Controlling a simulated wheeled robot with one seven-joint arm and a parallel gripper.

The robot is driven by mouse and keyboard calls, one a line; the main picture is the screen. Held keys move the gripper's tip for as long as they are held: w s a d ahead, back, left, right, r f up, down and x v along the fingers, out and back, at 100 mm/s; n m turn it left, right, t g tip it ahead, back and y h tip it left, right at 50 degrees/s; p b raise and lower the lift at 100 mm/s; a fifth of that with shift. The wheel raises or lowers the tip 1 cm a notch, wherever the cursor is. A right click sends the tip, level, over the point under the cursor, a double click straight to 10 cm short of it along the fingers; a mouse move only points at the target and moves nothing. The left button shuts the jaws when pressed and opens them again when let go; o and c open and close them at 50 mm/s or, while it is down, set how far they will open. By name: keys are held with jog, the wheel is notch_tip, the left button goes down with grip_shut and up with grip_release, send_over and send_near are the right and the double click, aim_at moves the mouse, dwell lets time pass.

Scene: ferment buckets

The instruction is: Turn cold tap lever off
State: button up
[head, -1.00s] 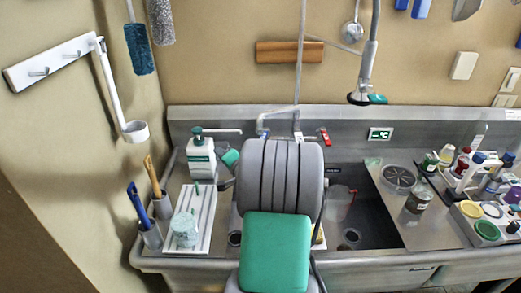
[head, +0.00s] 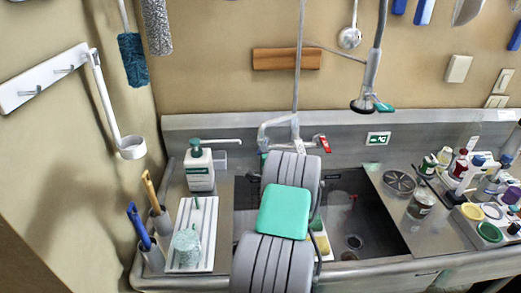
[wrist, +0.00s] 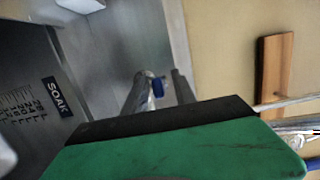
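The tap (head: 277,122) stands at the back wall of the sink. Its red lever (head: 322,143) points out to the right in the head view. A blue lever (wrist: 158,87) shows in the wrist view beside a metal pipe (wrist: 137,94). My gripper shows in the wrist view as a big green part with a black edge (wrist: 175,140), close in front of the tap. The gap to the blue lever cannot be judged. In the head view my arm mostly hides the gripper. The fingertips are not clear.
The steel sink basin (head: 368,212) lies right of my arm. A soap bottle (head: 199,168) and a ribbed white tray (head: 209,217) stand at left. Several bottles and jars crowd the right counter. A hanging sprayer (head: 366,100) and a wooden block (head: 287,59) are above.

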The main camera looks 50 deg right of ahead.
grip_shut()
jog(key=shift+f, duration=0.15)
dwell(1.2)
